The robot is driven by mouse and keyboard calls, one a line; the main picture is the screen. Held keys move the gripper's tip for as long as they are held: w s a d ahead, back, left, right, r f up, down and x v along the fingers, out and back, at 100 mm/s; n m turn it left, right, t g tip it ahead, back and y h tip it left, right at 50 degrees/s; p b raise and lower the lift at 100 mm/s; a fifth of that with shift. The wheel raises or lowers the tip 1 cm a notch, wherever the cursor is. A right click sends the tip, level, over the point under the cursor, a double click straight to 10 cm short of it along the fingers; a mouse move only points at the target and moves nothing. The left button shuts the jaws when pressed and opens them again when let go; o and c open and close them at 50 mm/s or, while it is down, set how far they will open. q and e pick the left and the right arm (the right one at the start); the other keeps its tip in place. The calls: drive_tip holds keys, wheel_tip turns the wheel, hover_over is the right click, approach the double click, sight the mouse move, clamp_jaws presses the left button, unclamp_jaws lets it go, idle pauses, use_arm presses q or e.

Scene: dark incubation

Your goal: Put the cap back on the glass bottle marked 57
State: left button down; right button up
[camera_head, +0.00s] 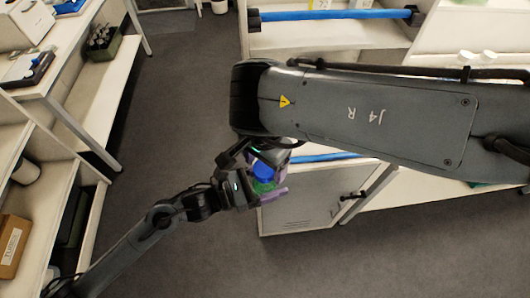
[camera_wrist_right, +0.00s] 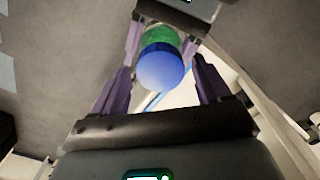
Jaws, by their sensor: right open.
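The glass bottle (camera_wrist_right: 160,34) holds green contents; its marking cannot be read. A round blue cap (camera_wrist_right: 160,68) sits at its end facing my right wrist camera, and whether it is seated cannot be told. In the head view the blue cap (camera_head: 264,167) is above the green bottle (camera_head: 262,186). My left gripper (camera_head: 268,190) has its purple fingers around the bottle and holds it in the air. My right gripper (camera_wrist_right: 162,75) is open, its purple fingers on either side of the cap with gaps. In the head view it is mostly hidden under my right arm.
A white cabinet (camera_head: 305,205) stands behind and below the grippers. Shelves with blue rods (camera_head: 335,15) are at the back. Two white-capped bottles (camera_head: 476,57) stand at the right. A green rack (camera_head: 102,42) and a cardboard box (camera_head: 10,245) are at the left. Grey floor (camera_head: 180,110) is clear.

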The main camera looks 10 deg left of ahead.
drive_tip(key=shift+f, duration=0.55)
drive_tip(key=shift+c, duration=0.2)
